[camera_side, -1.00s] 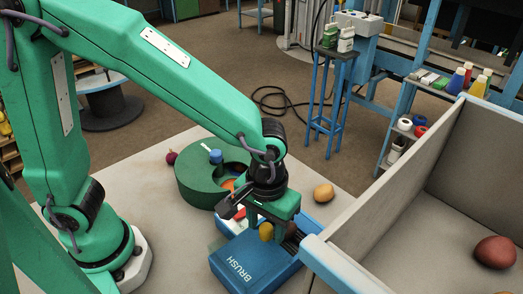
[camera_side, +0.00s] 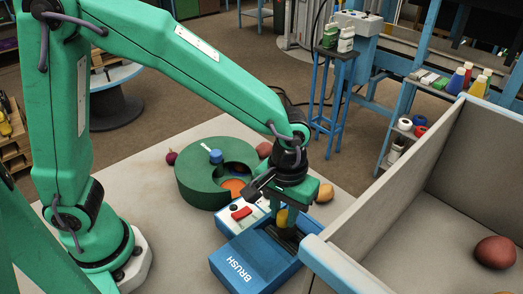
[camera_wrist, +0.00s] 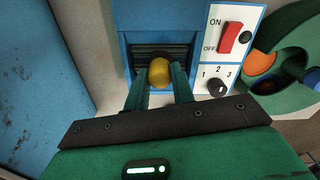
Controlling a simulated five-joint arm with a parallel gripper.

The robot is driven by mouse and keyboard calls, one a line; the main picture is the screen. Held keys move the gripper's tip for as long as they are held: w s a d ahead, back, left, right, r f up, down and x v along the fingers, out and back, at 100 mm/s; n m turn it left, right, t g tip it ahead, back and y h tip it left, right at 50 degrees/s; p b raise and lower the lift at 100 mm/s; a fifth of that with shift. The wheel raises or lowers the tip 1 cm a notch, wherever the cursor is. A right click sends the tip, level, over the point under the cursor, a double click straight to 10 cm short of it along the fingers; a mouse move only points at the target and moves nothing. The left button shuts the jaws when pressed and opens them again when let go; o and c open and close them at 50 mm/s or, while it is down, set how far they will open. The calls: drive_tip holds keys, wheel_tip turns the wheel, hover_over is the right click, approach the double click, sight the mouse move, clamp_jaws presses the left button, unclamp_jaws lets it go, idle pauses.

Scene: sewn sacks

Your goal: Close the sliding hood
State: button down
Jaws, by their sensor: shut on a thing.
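The blue machine (camera_side: 262,268) marked BRUSH stands on the table, and its top also shows in the wrist view (camera_wrist: 152,20). A dark slatted part (camera_wrist: 178,50) lies beside the blue top, partly hidden by the fingers; I cannot tell how far it covers the machine's opening. My gripper (camera_side: 281,221) is over the machine's far end, pointing down. In the wrist view its green fingers (camera_wrist: 160,80) are shut on a yellow round knob (camera_wrist: 158,72) at the edge of the slatted part. The knob also shows in the side view (camera_side: 282,217).
A white panel (camera_wrist: 229,50) with a red switch and a dial is beside the slats. A green round tray (camera_side: 190,185) stands to the left. A grey, blue-edged bin (camera_side: 375,245) is close on the right. A tan potato-like item (camera_side: 324,192) lies behind the gripper.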

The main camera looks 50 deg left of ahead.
drive_tip(key=w, duration=0.6)
drive_tip(key=shift+w+r, duration=0.1)
drive_tip(key=shift+w, duration=0.2)
drive_tip(key=c, duration=1.2)
unclamp_jaws()
drive_tip(key=shift+o, duration=0.2)
drive_tip(key=shift+s, duration=0.1)
wheel_tip(320, 180, up, 8)
drive_tip(key=shift+a, duration=0.1)
